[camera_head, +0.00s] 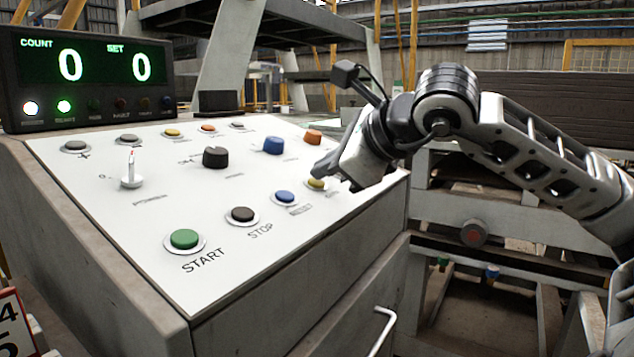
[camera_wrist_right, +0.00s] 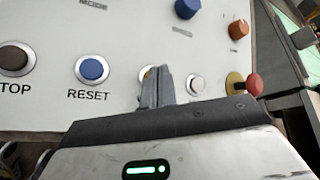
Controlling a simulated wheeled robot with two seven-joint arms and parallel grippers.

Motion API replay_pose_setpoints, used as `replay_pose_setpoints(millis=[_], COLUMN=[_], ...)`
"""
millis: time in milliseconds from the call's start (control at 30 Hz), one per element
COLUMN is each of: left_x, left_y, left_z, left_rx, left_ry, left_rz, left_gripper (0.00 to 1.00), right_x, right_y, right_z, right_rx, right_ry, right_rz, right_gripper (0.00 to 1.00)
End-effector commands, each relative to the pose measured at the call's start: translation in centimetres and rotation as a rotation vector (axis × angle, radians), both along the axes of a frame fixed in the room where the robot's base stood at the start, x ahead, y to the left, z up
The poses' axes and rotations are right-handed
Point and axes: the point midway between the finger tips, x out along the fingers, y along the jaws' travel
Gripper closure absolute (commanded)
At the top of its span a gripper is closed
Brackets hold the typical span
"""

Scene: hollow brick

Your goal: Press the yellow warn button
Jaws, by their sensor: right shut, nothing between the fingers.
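My left gripper is not in view.
A blue RESET button (camera_head: 285,197), a dark STOP button (camera_head: 242,214) and a green START button (camera_head: 184,239) lie to its left. A pale button (camera_wrist_right: 196,85) and a red mushroom button (camera_wrist_right: 253,83) stand right of the fingers. A counter display (camera_head: 95,75) stands behind.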

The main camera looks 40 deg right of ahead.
Motion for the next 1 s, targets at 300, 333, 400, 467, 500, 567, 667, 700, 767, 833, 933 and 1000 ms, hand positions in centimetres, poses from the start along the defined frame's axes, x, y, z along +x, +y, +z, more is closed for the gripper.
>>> replay_pose_setpoints(millis=[300,333,400,467,500,567,667,700,767,833,933,1000], left_x=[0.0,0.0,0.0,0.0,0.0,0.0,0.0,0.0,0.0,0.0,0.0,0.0], left_y=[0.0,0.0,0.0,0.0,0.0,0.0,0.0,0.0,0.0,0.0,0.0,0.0], left_z=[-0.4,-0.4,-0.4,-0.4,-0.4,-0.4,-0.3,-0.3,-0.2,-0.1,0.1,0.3], left_rx=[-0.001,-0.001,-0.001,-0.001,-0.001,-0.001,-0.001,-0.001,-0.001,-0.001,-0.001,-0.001], left_ry=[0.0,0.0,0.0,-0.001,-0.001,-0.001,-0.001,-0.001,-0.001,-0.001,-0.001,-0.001], left_rz=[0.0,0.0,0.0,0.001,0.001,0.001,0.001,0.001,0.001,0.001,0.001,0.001], left_gripper=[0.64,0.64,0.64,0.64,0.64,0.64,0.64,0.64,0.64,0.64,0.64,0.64], right_x=[0.1,0.1,0.1,0.1,0.1,0.1,0.1,0.1,0.1,0.0,-0.2,-0.2], right_y=[0.0,0.0,0.0,0.0,0.0,0.0,0.0,0.0,0.0,0.0,-0.1,-0.1], right_z=[-0.4,-0.5,-0.5,-0.5,-0.5,-0.5,-0.5,-0.4,-0.2,0.1,0.6,0.9], right_rx=[-0.001,0.0,0.0,0.0,0.0,0.0,-0.001,0.0,0.0,-0.001,-0.001,-0.001], right_ry=[0.0,0.001,0.001,0.001,0.001,0.001,0.002,0.001,0.001,0.0,0.001,0.001], right_rz=[-0.001,-0.001,-0.001,-0.001,-0.001,-0.001,-0.001,-0.001,-0.001,-0.001,0.0,0.0], right_gripper=[1.0,1.0,1.0,1.0,1.0,1.0,1.0,1.0,1.0,1.0,1.0,1.0])
